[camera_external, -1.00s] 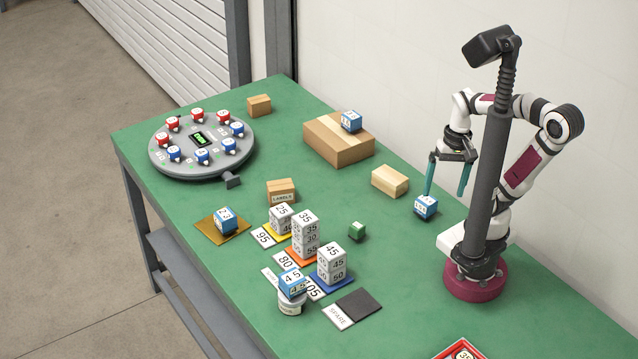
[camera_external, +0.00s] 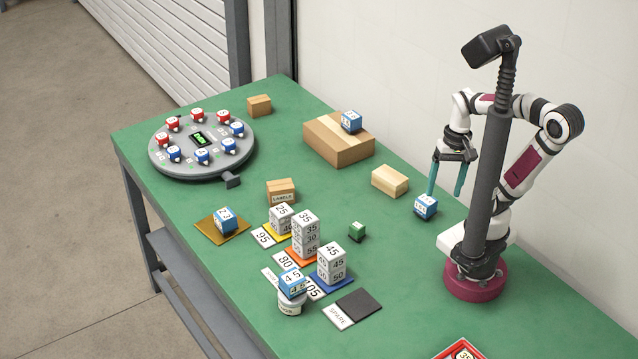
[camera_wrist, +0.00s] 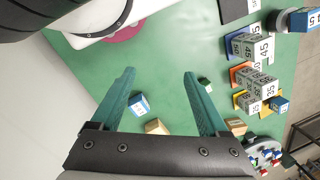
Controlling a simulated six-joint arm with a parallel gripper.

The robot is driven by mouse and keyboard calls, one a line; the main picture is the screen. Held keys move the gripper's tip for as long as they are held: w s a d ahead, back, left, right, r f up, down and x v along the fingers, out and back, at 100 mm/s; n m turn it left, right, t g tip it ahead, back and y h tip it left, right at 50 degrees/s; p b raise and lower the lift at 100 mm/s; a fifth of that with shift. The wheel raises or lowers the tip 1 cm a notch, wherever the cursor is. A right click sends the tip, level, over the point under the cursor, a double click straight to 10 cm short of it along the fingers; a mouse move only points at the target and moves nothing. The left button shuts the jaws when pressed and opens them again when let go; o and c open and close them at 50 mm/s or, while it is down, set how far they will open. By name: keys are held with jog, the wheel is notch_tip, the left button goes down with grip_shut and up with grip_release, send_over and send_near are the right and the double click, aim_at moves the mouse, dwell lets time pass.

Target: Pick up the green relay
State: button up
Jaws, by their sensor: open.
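The green relay (camera_external: 357,231) is a small dark green cube on the green table, right of the stacked white numbered blocks. In the wrist view the green relay (camera_wrist: 205,85) shows beside the right-hand finger's tip, partly hidden behind that finger. My gripper (camera_external: 447,195) is open and empty, its teal fingers pointing down above the table at the right, away from the relay. In the wrist view the gripper (camera_wrist: 160,75) has its fingers wide apart.
A blue numbered cube (camera_external: 426,207) stands just below my gripper. A small carton (camera_external: 390,181) and a larger box (camera_external: 338,139) with a blue cube on top lie behind. White block stacks (camera_external: 305,235) stand left of the relay. The table between relay and blue cube is clear.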

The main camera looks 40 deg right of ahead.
jog(key=w+a+f+m+g+y, duration=0.15)
jog(key=w+f+m+y, duration=0.3)
jog(key=w, duration=0.45)
jog(key=w+f+m+g+y, duration=0.2)
jog(key=w+f+m+y, duration=0.1)
jog(key=w+f+y, duration=0.4)
jog(key=m+t, duration=0.2)
jog(key=m, duration=0.1)
send_near(353, 234)
jog(key=x, duration=1.1)
jog(key=shift+a+f, duration=0.1)
jog(key=shift+a, duration=0.05)
grip_shut()
